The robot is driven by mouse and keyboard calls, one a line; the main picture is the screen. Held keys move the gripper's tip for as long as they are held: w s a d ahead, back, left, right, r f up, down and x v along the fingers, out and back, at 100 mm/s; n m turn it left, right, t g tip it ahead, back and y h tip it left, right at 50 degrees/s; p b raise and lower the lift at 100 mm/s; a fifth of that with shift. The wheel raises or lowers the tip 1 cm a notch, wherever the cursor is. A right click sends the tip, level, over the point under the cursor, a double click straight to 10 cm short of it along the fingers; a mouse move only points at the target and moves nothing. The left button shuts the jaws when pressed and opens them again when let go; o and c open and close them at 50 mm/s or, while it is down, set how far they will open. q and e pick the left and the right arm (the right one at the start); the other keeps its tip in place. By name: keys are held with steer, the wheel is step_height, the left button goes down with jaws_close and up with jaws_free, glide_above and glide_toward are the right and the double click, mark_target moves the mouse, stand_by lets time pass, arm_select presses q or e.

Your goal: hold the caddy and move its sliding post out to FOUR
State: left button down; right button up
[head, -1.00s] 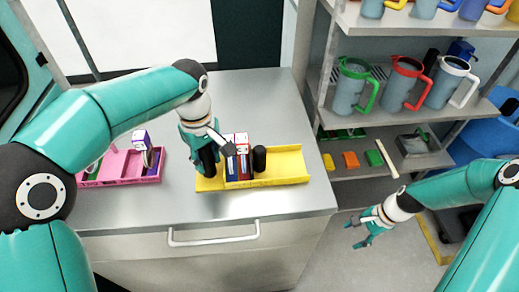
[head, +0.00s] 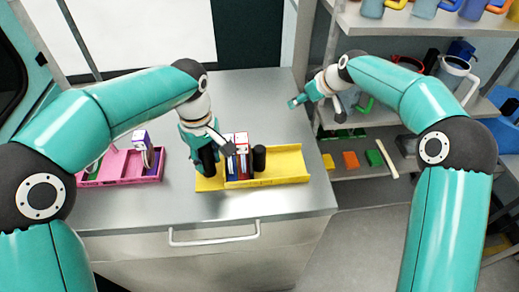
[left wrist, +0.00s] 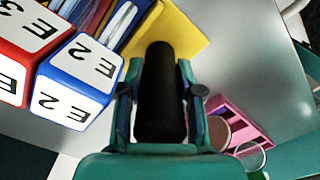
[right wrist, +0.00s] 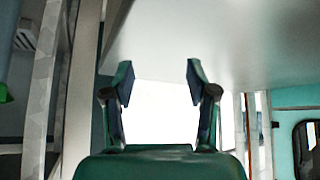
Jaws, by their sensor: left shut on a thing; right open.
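The yellow caddy (head: 288,168) lies on the grey bench. Several upright boxed modules (head: 237,160) stand in it, and two show tops marked "E 2" (left wrist: 80,72) and "E 3" (left wrist: 22,45) in the left wrist view. A black post (head: 259,158) stands just right of the modules, with empty tray beyond it. My left gripper (left wrist: 160,80) is shut on another black post (left wrist: 160,110) at the caddy's left end. My right gripper (head: 294,102) is open and empty, up and right of the caddy. No FOUR mark is readable.
A pink caddy (head: 120,168) with a few items stands to the left on the bench (head: 265,100). A shelf rack with jugs (head: 452,75) and small coloured blocks (head: 350,160) stands at the right. The bench behind the yellow caddy is clear.

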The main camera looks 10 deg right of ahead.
steer(key=s+a+r+n+g+y, duration=0.1)
steer(key=s+a+r+n+g, duration=0.2)
steer(key=s+a+r+n, duration=0.3)
steer(key=n+g, duration=0.4)
steer(key=n, duration=0.1)
glide_toward(261, 148)
steer(key=x, duration=1.1)
jaws_close()
